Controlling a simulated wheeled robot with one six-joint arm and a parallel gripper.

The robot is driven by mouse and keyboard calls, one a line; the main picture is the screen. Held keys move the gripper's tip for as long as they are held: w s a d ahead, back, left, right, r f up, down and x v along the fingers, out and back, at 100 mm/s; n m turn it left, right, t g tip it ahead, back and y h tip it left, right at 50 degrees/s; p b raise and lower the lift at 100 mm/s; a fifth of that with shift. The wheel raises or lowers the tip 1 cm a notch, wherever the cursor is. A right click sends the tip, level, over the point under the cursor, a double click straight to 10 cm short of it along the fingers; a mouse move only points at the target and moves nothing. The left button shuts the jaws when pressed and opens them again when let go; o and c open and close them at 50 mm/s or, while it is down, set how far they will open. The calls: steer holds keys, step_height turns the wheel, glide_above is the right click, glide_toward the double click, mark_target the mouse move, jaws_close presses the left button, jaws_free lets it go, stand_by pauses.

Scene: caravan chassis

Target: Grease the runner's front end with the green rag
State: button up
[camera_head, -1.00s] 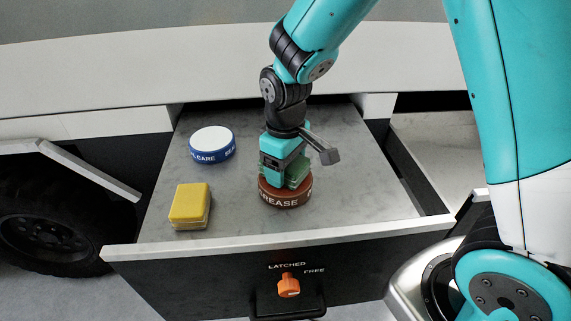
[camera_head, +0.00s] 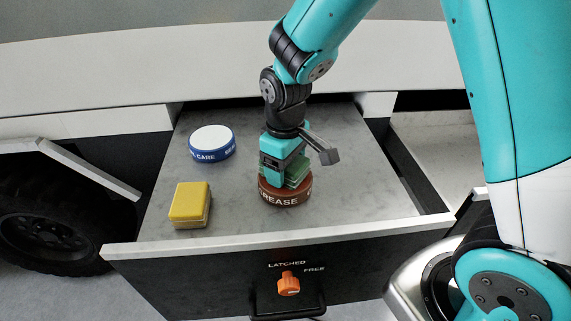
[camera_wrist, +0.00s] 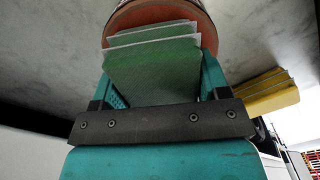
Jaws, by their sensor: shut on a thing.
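The green rag (camera_head: 297,172) is folded and held between the fingers of my gripper (camera_head: 284,178). In the wrist view the rag (camera_wrist: 155,70) fills the space between the teal fingers of my gripper (camera_wrist: 158,85). The brown grease tin (camera_head: 286,193), lettered GREASE, stands on the drawer's grey surface directly under the rag. The tin's reddish-brown rim (camera_wrist: 208,30) shows behind the rag in the wrist view. The rag is at the tin's top; whether it touches the grease is hidden. I cannot make out the runner's front end for certain.
The open drawer (camera_head: 340,236) has a pale front edge. A blue and white tin (camera_head: 212,143) stands at the back left and a yellow block (camera_head: 190,204) at the front left.

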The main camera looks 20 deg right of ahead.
stand_by(0.3)
step_height(320, 180, up, 7)
steer(key=p, duration=0.6)
steer(key=shift+s+f, duration=0.1)
stand_by(0.7)
